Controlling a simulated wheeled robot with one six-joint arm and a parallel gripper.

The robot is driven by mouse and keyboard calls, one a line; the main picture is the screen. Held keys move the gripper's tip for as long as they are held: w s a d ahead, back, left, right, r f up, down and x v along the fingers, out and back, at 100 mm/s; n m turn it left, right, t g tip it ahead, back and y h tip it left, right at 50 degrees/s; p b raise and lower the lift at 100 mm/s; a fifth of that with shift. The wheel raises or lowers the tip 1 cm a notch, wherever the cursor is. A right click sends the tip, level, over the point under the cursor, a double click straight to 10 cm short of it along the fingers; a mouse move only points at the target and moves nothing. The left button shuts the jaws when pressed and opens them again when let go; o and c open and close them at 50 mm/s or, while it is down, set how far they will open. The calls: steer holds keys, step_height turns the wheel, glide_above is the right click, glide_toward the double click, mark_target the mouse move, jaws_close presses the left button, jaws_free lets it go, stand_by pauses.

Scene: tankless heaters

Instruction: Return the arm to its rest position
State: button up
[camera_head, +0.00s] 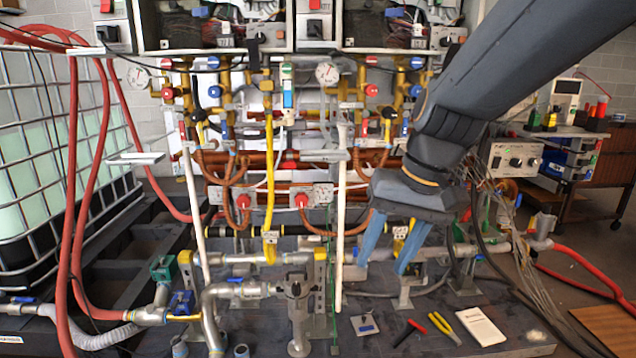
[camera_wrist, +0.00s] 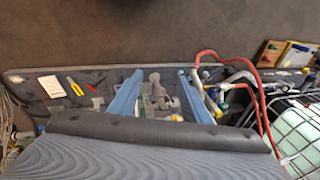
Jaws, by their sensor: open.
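My gripper (camera_head: 388,262) hangs in the right half of the head view, in front of the pipework, with its two blue fingers pointing down. The fingers are spread apart and nothing is between them. In the wrist view my gripper (camera_wrist: 158,96) also shows its blue fingers wide apart, above the dark base board (camera_wrist: 107,82). My arm reaches in from the upper right of the head view and hides part of the heater rig behind it.
Pipes, valves and gauges (camera_head: 327,73) fill the middle. A caged tank (camera_head: 60,150) and red hoses (camera_head: 72,200) stand left. Pliers (camera_head: 445,328), a red-handled tool (camera_head: 410,331) and a white card (camera_head: 480,326) lie on the board. Loose cables hang at right.

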steer(key=s+f+n+g+h+p, duration=0.1)
steer(key=s+f, duration=0.2)
steer(key=s, duration=0.4)
steer(key=s+f+n+g+h, duration=0.1)
steer(key=s+f, duration=0.3)
steer(key=s, duration=0.2)
steer(key=d+r+m+p, duration=0.1)
steer(key=d+r+p, duration=0.5)
steer(key=p, duration=0.7)
steer(key=shift+d+r+m+h, duration=0.3)
steer(key=shift+d+m, duration=0.1)
steer(key=shift+d, duration=0.55)
steer(key=shift+f, duration=0.1)
steer(key=shift+c, duration=0.4)
